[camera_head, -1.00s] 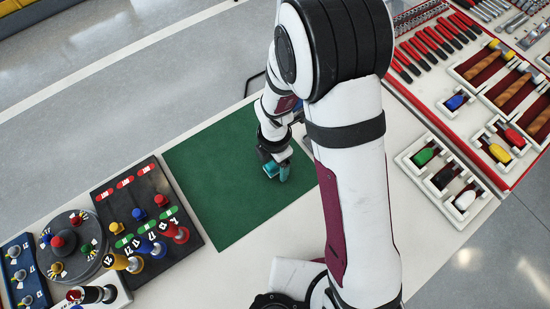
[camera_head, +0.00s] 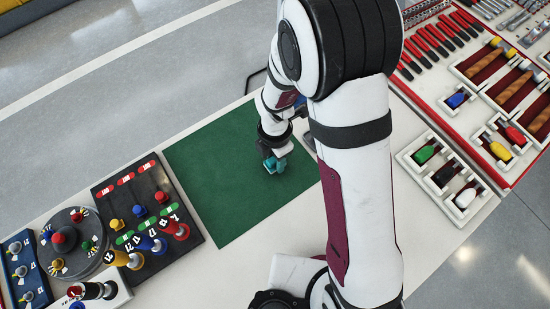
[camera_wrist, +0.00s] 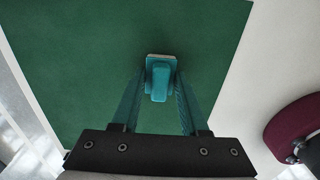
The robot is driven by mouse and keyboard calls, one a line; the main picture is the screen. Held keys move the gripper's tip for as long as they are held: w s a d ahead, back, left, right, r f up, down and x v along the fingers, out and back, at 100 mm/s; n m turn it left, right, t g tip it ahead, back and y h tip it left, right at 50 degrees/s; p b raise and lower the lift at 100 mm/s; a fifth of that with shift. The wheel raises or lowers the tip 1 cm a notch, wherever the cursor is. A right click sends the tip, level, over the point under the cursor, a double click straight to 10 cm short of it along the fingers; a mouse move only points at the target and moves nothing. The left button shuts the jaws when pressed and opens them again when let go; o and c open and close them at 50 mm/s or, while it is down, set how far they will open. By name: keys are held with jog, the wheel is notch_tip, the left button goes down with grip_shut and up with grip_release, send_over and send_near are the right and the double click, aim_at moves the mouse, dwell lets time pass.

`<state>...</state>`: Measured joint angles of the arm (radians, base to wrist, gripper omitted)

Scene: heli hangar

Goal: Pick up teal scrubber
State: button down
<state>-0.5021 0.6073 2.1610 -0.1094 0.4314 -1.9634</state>
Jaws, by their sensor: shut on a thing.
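The teal scrubber (camera_wrist: 160,80) is between the fingertips of my gripper (camera_wrist: 160,92) in the wrist view, with a pale edge along its far side. My gripper is shut on it. In the head view my gripper (camera_head: 273,163) hangs over the right part of the green mat (camera_head: 215,185), and the scrubber shows only as a small teal patch at its tip. I cannot tell how far the scrubber is above the mat.
A black panel (camera_head: 185,228) with coloured knobs and a round dial (camera_head: 72,243) stand left of the mat. At right is a white tray (camera_head: 408,156) with coloured-handled tools, beside a red-edged tool bench (camera_head: 420,92). Most of the green mat is clear.

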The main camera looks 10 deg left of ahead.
jog(key=r, duration=0.1)
jog(key=d+r, duration=0.1)
jog(key=r, duration=0.2)
jog(key=shift+d+r, duration=0.15)
jog(key=shift+d, duration=0.1)
jog(key=d+r, duration=0.6)
jog(key=d, duration=0.4)
jog(key=w+d+r+m, duration=0.2)
jog(key=r+m, duration=0.6)
jog(key=m, duration=0.5)
jog(key=w+d+r+m, duration=0.2)
jog(key=r+m, duration=0.7)
jog(key=m, duration=0.5)
jog(key=shift+w, duration=0.9)
jog(key=shift+d, duration=0.1)
